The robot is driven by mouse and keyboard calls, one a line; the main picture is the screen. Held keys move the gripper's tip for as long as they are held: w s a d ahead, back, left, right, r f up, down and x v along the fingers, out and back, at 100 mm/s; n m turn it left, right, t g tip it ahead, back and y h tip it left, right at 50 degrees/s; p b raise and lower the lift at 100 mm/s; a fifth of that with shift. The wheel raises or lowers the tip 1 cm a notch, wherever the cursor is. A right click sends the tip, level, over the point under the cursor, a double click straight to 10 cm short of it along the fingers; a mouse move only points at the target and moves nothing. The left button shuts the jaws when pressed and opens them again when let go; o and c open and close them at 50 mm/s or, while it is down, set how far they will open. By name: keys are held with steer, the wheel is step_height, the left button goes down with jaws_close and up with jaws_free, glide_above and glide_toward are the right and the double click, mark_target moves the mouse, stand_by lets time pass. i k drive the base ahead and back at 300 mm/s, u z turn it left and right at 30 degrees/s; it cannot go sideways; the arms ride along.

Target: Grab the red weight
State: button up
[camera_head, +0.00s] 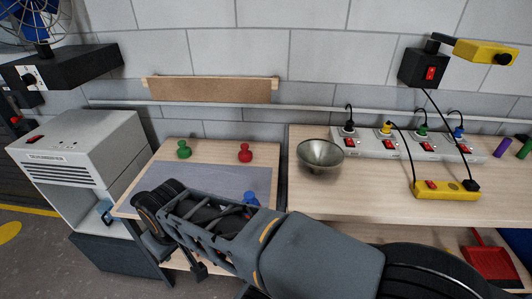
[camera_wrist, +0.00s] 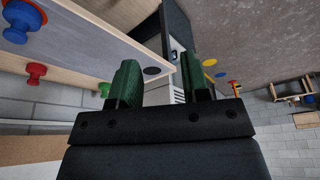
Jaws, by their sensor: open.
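The red weight (camera_head: 245,153), with a round knob on a wide base, stands upright near the back of the left wooden table, right of the green weight (camera_head: 184,149). It also shows in the wrist view (camera_wrist: 33,72), at the left and well outside the jaws. A blue weight (camera_head: 251,198) stands nearer, partly hidden by my arm. My gripper (camera_wrist: 163,80) is open, with its two dark green fingers apart and nothing between them. In the head view my arm reaches left across the front of the table, and the fingers cannot be made out clearly.
A grey mat (camera_head: 215,178) lies on the table. A metal bowl (camera_head: 320,156) and a power strip with coloured plugs (camera_head: 408,145) are on the right table. A white box-shaped unit (camera_head: 82,145) stands at the left. The tabletop around the red weight is clear.

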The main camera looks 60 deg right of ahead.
mark_target(245, 155)
steer(key=z, duration=1.6)
steer(key=k, duration=0.45)
steer(key=u, duration=1.1)
steer(key=i, duration=1.15)
steer(key=z, duration=0.2)
